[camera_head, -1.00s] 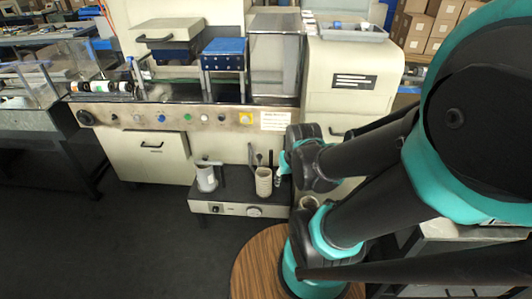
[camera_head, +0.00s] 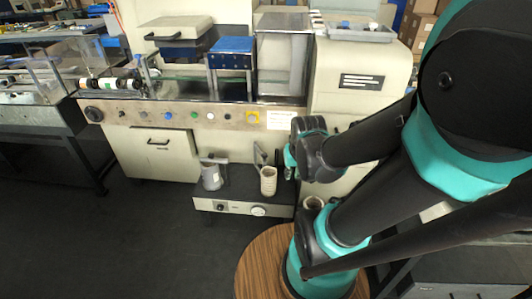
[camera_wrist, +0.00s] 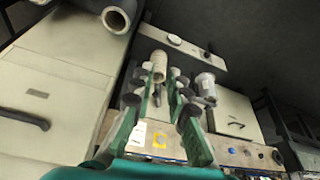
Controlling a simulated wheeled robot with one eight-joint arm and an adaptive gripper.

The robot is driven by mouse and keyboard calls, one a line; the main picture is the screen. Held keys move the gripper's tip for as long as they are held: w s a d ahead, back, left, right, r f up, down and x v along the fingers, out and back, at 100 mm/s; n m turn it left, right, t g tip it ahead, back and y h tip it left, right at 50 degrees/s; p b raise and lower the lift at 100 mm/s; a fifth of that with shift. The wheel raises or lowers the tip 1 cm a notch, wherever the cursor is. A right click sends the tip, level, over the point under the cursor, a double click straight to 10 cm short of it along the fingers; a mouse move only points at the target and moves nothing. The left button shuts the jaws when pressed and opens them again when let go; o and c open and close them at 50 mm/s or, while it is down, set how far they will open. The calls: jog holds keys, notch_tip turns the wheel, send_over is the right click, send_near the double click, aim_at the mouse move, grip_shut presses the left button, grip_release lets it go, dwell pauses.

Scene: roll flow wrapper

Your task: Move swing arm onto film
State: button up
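A low stand (camera_head: 235,207) in front of the machine carries two film rolls. A beige film roll (camera_head: 268,181) is at its right and a grey-white film roll (camera_head: 212,179) at its left. A grey swing arm (camera_head: 259,155) rises behind the beige roll; another arm (camera_head: 214,160) lies at the top of the grey-white roll. The beige roll (camera_wrist: 159,66) appears beyond the left fingertip and the grey-white roll (camera_wrist: 206,86) to the right. The head view mostly hides my gripper.
The machine's control panel (camera_head: 200,114) runs behind the stand. Another hollow roll (camera_head: 312,203) sits right of the stand, close to my arm; it also shows in the wrist view (camera_wrist: 116,18). A round wooden top (camera_head: 256,258) is in front. The floor at left is clear.

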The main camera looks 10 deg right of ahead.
jog(key=w+m, duration=0.1)
jog(key=w, duration=0.3)
jog(key=w+r+m, duration=0.1)
jog(key=w, duration=0.4)
jog(key=w+d+m+h, duration=0.1)
jog(key=w, duration=0.3)
jog(key=shift+w+r+g, duration=0.15)
jog(key=shift+r+g, duration=0.25)
grip_shut()
jog(key=w+f+m+g+h, duration=0.1)
jog(key=w+f+m, duration=0.25)
jog(key=w, duration=0.65)
jog(key=w+f+m+h, duration=0.15)
jog(key=w+f, duration=0.35)
jog(key=w, duration=0.6)
jog(key=w+f+m, duration=0.4)
jog(key=w+f, duration=0.5)
jog(key=f, duration=0.1)
jog(key=shift+a+f+g, duration=0.2)
jog(key=shift+a+g, duration=0.05)
jog(key=shift+g, duration=0.15)
